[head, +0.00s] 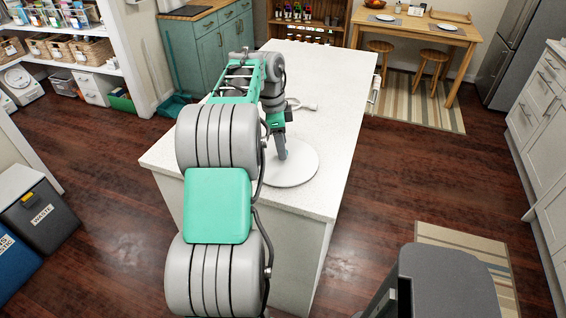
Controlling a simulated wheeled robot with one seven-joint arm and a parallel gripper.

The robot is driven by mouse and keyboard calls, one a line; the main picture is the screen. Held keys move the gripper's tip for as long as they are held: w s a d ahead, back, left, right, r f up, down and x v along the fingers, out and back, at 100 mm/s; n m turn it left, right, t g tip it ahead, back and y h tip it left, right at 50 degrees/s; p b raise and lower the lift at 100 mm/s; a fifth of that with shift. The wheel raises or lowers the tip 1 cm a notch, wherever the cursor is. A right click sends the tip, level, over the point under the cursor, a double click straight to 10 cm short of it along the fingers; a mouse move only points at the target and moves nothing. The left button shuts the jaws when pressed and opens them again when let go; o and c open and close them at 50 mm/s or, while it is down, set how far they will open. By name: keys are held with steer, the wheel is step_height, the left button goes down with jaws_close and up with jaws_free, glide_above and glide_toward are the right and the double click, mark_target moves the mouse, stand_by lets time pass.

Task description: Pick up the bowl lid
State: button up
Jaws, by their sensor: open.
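The bowl lid is most likely the round, flat white disc (302,168) lying on the white island counter near its front right corner. My gripper (282,155) points down over the disc's middle, partly covering it. Its jaws are open. Its fingertips look very close to the disc, but I cannot tell whether they touch it. Any knob at the disc's centre is hidden by the gripper. My arm hides the disc's left side.
The white island counter (335,85) is mostly bare. A small pale object (303,106) lies on it behind the disc. A grey stool or chair (450,280) stands at the front right. Waste bins (42,215) stand at left. A dining table (415,25) with stools stands at the back right.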

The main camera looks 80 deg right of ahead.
steer(key=shift+s+f, duration=0.15)
steer(key=shift+f, duration=0.7)
jaws_close()
